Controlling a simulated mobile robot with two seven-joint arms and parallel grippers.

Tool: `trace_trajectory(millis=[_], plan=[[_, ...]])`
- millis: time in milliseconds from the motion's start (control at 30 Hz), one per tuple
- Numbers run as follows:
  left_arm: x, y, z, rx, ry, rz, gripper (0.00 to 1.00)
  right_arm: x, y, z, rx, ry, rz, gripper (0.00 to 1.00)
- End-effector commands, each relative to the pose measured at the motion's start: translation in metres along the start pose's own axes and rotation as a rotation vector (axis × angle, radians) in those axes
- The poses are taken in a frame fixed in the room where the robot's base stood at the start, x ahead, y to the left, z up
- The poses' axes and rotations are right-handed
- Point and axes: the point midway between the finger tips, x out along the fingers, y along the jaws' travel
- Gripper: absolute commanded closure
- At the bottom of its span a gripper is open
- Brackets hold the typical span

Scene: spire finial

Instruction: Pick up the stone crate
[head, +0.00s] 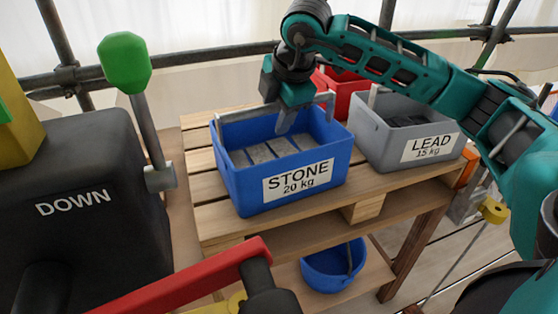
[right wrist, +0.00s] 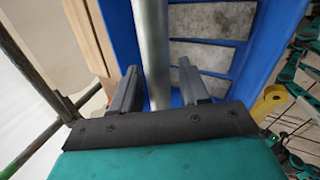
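The stone crate (head: 235,185) is a blue open box labelled "STONE 20 kg", with grey stone slabs (head: 262,152) inside. It stands upright on a wooden pallet-like stand (head: 200,205). A grey bar handle (head: 238,113) spans its far side. My right gripper (head: 292,118) is over the crate's far part, at the handle. In the right wrist view, its two fingers (right wrist: 158,88) stand apart on either side of the metal handle bar (right wrist: 151,40), with visible gaps. Blue crate walls and slabs show beyond them. My left gripper is not in view.
A grey crate (head: 378,142) labelled "LEAD 15 kg" stands close on the right, with a red crate (head: 345,97) behind. A blue bucket (head: 325,272) is below. A black "DOWN" box (head: 85,235), a green-knobbed lever (head: 125,62) and a red bar (head: 190,287) occupy the left.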

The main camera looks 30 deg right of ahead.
Motion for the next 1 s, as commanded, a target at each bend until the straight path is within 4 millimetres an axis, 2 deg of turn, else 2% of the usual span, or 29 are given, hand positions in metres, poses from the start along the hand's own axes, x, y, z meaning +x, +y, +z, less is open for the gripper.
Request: trace_trajectory(millis=[67,467,1000], plan=[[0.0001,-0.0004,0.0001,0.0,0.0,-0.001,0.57,-0.0003,0.0001,-0.0001,0.0,0.0,0.0,0.63],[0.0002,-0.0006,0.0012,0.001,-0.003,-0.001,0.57,-0.0005,0.0001,-0.0002,-0.001,0.0,0.0,1.0],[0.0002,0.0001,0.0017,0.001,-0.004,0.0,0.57,-0.0005,-0.0001,0.0,-0.003,-0.001,0.0,1.0]])
